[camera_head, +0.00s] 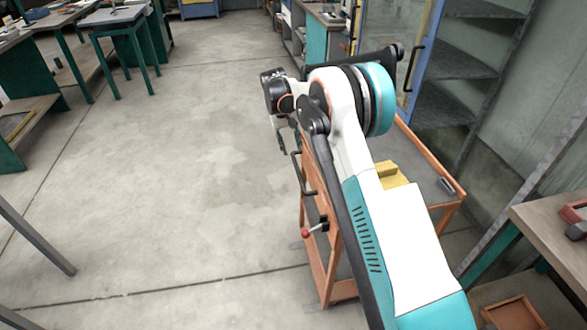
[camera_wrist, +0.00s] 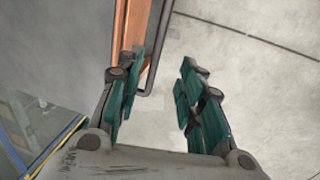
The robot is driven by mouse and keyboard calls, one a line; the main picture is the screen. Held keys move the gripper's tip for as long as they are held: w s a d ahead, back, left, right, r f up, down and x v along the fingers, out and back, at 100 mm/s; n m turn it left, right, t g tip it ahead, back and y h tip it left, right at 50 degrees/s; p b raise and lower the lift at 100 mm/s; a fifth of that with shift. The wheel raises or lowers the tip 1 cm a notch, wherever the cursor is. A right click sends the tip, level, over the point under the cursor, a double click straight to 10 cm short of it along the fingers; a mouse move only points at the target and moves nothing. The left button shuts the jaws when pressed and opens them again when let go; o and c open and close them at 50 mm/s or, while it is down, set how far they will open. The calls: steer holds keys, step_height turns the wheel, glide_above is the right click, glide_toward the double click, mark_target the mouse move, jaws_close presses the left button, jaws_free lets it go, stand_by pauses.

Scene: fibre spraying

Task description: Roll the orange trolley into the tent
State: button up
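The orange trolley (camera_head: 432,156) stands at centre right in the head view, partly hidden behind my arm. It has a grey top and a dark handle (camera_head: 299,176) on its left side. My gripper (camera_head: 282,142) hangs by that side. In the wrist view my gripper (camera_wrist: 155,98) is open, with its green-padded fingers apart. The trolley's orange edge (camera_wrist: 139,28) runs behind the left finger. The dark handle (camera_wrist: 163,40) bends into the gap, nearer the left finger; I cannot tell whether they touch. I cannot make out a tent for certain.
A glass-panelled, blue-framed enclosure (camera_head: 425,50) stands behind the trolley. A yellow block (camera_head: 390,174) lies on the trolley top. A workbench (camera_head: 545,225) is at the right, and green-legged tables (camera_head: 118,20) are at upper left. The concrete floor (camera_head: 170,190) left of the trolley is clear.

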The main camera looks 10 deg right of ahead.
mark_target(298, 172)
steer(key=d+f+b, duration=0.1)
steer(key=f, duration=0.3)
steer(key=f+b, duration=0.2)
steer(key=f, duration=0.2)
steer(key=d+f+b, duration=0.1)
steer(key=f, duration=0.4)
steer(key=shift+d+b, duration=0.35)
steer(key=shift+b, duration=0.05)
jaws_close()
